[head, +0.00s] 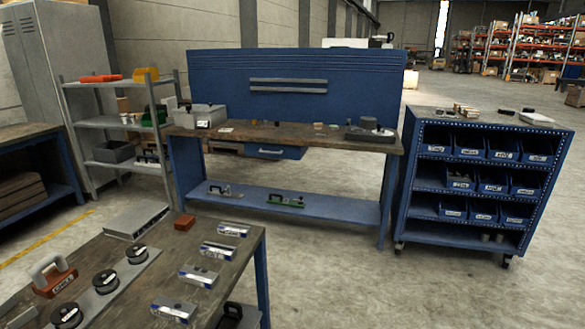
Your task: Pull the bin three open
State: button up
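Blue bins with white labels sit in rows in a blue wheeled cabinet (410,190) on the right. The top row has a left bin (467,147), a middle bin (502,150) and a right bin (537,155). The middle row has bins at left (459,179), centre (491,183) and right (523,187). The lower row has bins at left (453,211), centre (484,213) and right (515,216). The labels are too small to read, so I cannot tell which is bin three. My gripper is not in view.
A workbench (300,133) with a blue back panel stands in the middle, its drawer (275,152) under the top. A nearer table (180,250) with black round parts and small boxes fills the lower left. Open concrete floor (350,285) lies before the cabinet.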

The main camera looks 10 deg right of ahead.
aim_at(467, 144)
jog(key=i+l+z, duration=0.1)
jog(key=i+z, duration=0.2)
jog(key=i, duration=0.35)
jog(key=i+z, duration=0.25)
jog(key=i, duration=0.35)
jog(key=i+j+z, duration=0.15)
jog(key=i+z, duration=0.15)
jog(key=i, duration=0.35)
jog(key=i+z, duration=0.25)
jog(key=i, duration=0.65)
jog(key=i+z, duration=0.3)
jog(key=i, duration=0.6)
jog(key=j, duration=0.05)
